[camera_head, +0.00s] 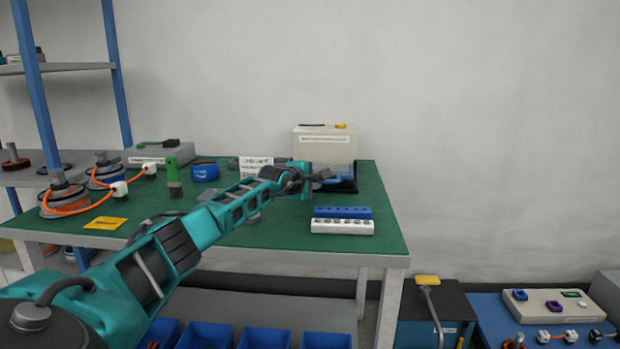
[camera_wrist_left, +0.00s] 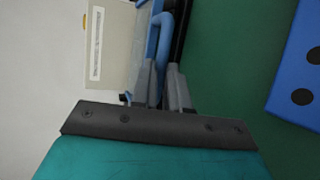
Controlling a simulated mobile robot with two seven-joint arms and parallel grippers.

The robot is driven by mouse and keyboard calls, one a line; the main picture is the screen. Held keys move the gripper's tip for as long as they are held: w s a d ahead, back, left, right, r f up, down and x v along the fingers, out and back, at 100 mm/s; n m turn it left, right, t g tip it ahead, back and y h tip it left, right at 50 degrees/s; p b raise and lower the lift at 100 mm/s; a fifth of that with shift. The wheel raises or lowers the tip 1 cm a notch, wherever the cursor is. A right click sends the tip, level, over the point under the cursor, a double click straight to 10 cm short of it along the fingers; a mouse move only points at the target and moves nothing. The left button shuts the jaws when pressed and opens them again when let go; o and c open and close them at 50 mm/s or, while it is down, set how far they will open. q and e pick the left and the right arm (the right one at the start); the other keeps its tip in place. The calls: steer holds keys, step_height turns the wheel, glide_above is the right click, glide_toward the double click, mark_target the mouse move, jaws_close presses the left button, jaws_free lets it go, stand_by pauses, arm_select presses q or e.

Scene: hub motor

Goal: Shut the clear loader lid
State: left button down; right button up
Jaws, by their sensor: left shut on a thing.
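The loader is a beige box (camera_head: 324,146) at the back right of the green table. Its bluish clear lid (camera_head: 341,171) shows low at its front, partly behind my arm. In the left wrist view the beige box (camera_wrist_left: 108,45) is at upper left, with a blue bar (camera_wrist_left: 164,35) beside it along the clear lid's edge. My left gripper (camera_head: 322,178) reaches the loader's front. In the left wrist view its fingers (camera_wrist_left: 163,88) are shut on the blue bar, which looks like the lid's handle. The lid's exact angle is hard to tell. My right gripper is not in view.
A blue block with holes (camera_head: 342,212) and a white strip (camera_head: 342,227) lie in front of the loader. The table's front right corner is clear.

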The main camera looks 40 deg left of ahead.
arm_select(q)
steer(key=shift+f, duration=0.3)
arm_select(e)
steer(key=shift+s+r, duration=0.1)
arm_select(q)
steer(key=c, duration=1.1)
jaws_free()
steer(key=shift+r, duration=0.1)
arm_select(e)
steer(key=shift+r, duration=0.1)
arm_select(q)
steer(key=shift+s+r+p, duration=0.25)
steer(key=shift+s+p, duration=0.2)
steer(key=shift+s, duration=0.1)
steer(key=v, duration=0.9)
steer(key=shift+s+d+f, duration=0.1)
steer(key=shift+s+d, duration=0.05)
steer(key=shift+d, duration=0.1)
steer(key=shift+s, duration=0.4)
steer(key=shift+s+d+r, duration=0.3)
steer(key=shift+s+r, duration=0.1)
steer(key=shift+s, duration=0.2)
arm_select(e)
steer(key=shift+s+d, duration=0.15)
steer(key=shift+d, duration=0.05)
